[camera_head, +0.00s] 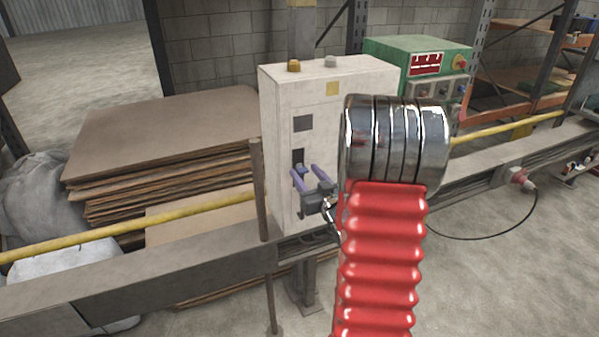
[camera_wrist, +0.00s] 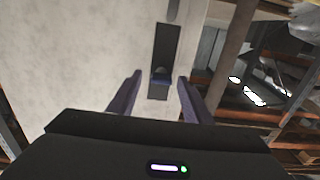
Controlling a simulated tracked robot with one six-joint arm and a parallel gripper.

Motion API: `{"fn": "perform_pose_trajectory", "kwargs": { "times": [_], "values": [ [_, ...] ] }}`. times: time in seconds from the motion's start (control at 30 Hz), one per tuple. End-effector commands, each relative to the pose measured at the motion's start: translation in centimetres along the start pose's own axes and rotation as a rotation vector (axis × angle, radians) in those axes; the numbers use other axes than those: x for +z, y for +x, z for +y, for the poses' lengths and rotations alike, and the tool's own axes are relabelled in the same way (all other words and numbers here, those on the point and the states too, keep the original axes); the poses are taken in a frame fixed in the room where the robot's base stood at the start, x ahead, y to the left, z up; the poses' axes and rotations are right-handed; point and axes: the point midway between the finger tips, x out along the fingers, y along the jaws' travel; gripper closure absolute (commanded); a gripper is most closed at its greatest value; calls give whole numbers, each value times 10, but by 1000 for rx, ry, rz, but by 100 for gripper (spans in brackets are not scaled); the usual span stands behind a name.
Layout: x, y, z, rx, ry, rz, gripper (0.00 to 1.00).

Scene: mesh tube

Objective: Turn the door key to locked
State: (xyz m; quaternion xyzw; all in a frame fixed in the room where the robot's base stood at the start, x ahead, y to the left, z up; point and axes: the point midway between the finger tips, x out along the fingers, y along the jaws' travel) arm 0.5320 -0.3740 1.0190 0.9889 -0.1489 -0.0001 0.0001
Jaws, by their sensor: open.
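A pale control box (camera_head: 272,110) stands behind the rail in the head view. A dark upright plate (camera_head: 298,156) is on its front, and shows in the wrist view too (camera_wrist: 166,45). A small dark blue piece (camera_wrist: 161,76) sits low on this plate, perhaps the door key; its turn angle is unclear. My gripper (camera_head: 307,171) has two purple fingers and is in front of the box, close to the plate. In the wrist view my gripper (camera_wrist: 160,84) is open, its fingers apart on either side of the dark blue piece. Neither finger visibly touches it.
A yellow rail (camera_head: 190,212) and a grey beam (camera_head: 190,268) run in front of the box. A brown post (camera_head: 259,190) stands close left of my gripper. Stacked boards (camera_head: 160,140) lie at left. A green machine (camera_head: 405,52) stands behind right.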

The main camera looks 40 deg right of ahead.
Motion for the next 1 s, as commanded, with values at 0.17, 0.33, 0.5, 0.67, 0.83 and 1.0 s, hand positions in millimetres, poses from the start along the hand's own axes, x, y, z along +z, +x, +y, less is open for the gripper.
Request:
{"fn": "perform_pose_trajectory", "kwargs": {
  "times": [0.17, 0.33, 0.5, 0.67, 0.83, 1.0],
  "values": [
    [0, 2, -2, -4, 0, 0, 55],
    [0, 2, -4, -8, 0, 0, 58],
    [0, 3, -5, -10, 0, 0, 70],
    [0, 3, -6, -10, 0, 0, 81],
    [0, 3, -6, -11, 0, 0, 93],
    [0, 4, -6, -11, -2, 0, 96]
  ]
}}
